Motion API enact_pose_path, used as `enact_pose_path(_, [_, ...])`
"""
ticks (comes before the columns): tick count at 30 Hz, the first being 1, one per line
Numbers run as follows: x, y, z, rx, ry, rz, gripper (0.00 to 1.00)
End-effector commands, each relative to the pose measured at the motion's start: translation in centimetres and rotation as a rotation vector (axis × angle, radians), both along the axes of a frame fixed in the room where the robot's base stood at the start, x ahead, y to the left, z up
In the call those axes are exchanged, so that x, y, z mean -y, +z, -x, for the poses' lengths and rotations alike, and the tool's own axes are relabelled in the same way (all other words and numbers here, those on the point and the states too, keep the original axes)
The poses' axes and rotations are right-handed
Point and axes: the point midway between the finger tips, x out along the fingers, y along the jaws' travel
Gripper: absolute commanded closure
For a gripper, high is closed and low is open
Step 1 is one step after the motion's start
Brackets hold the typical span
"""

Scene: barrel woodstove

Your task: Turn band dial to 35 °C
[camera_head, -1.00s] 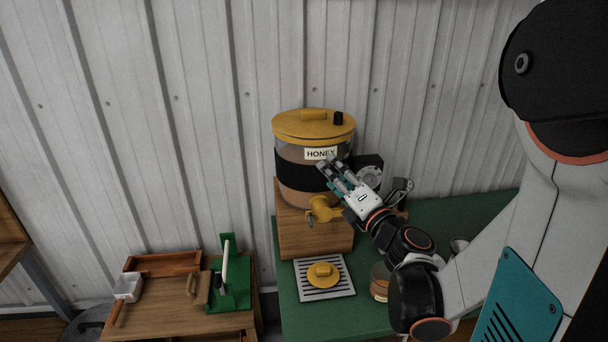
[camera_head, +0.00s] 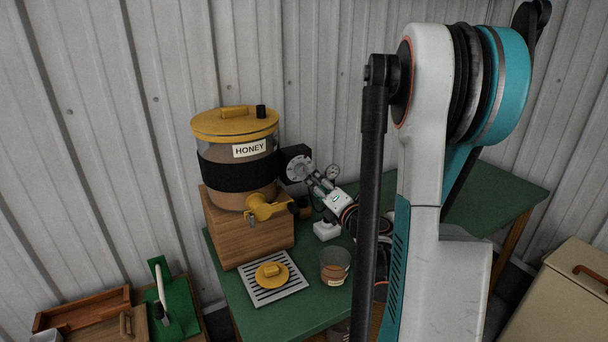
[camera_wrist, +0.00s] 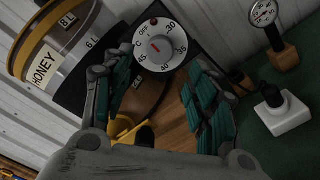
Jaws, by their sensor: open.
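The band dial (camera_wrist: 160,48) is a white round dial with numbers including 30, 35, 40 and 45, on a dark box. A red mark shows at its upper left edge; I cannot tell which number it is set to. In the head view the dial (camera_head: 298,167) sits at the right side of the dark band (camera_head: 238,172) around the honey tank (camera_head: 222,145). My gripper (camera_wrist: 155,78) is open and empty, its fingers either side below the dial in the wrist view. In the head view my gripper (camera_head: 318,184) is close to the dial's lower right; contact cannot be told.
A yellow tap (camera_head: 262,208) projects from the tank below the band. A gauge (camera_head: 332,173) and a white block with a black knob (camera_head: 327,229) stand to the right. A glass jar (camera_head: 334,266) and a drip grate (camera_head: 289,286) are in front on the green table (camera_head: 490,198).

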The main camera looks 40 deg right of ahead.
Motion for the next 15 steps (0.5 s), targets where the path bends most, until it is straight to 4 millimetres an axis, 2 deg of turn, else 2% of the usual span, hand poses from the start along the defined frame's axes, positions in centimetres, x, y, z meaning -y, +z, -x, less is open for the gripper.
enact_pose_path(3, [0.5,-0.2,-2.5,0.0,0.004,0.0,0.47])
enact_pose_path(7, [1.0,-0.2,-4.7,0.001,0.003,0.0,0.47])
enact_pose_path(15, [1.7,-0.1,-7.4,0.0,0.001,0.0,0.47])
